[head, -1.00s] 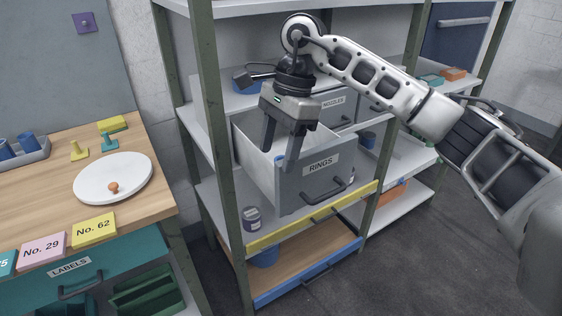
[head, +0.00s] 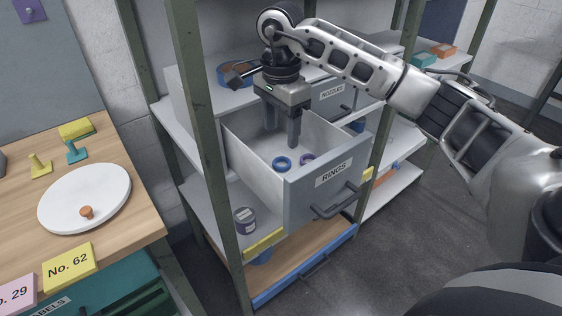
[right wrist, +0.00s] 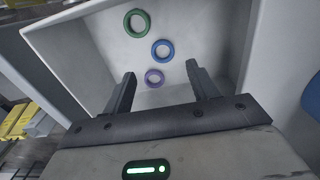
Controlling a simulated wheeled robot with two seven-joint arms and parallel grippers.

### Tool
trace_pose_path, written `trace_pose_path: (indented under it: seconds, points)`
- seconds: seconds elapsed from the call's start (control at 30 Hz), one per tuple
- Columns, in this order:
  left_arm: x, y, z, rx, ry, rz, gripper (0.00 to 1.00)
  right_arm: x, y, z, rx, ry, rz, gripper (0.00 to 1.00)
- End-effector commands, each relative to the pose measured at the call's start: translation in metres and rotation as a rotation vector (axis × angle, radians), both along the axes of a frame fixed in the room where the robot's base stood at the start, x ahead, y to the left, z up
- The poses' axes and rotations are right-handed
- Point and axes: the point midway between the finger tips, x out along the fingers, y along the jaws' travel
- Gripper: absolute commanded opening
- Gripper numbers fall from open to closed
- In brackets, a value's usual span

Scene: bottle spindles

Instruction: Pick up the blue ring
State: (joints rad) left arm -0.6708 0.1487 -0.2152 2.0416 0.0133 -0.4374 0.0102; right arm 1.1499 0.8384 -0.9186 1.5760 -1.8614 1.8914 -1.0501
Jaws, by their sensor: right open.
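The blue ring (head: 282,163) lies flat on the floor of the open drawer labelled RINGS (head: 315,204). In the right wrist view the blue ring (right wrist: 162,49) lies between a green ring (right wrist: 137,23) and a purple ring (right wrist: 154,77). The purple ring (head: 307,159) also shows in the head view. My right gripper (head: 282,138) is open and empty, pointing down over the drawer. In the right wrist view its fingertips (right wrist: 161,76) frame the purple ring, with the blue ring just beyond. My left gripper is not in view.
The drawer walls (head: 258,158) surround the rings. A green shelf post (head: 205,140) stands close on the left. A can (head: 245,220) sits on the shelf below. A wooden table with a white round board (head: 85,195) stands at the left.

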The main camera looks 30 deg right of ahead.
Motion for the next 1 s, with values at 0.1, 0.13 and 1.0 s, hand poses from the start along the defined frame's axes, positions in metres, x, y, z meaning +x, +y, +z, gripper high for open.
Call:
trace_pose_path:
  seconds: [0.1, 0.13, 1.0]
  points:
    - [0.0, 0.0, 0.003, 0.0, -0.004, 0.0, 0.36, 0.0, 0.0, -0.019, 0.0, 0.002, -0.001, 0.59]
    - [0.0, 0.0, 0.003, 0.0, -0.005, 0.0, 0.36, 0.0, 0.0, -0.021, 0.0, 0.001, -0.001, 0.59]
    - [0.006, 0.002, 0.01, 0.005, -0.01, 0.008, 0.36, 0.003, -0.001, -0.081, 0.001, -0.001, 0.0, 0.42]
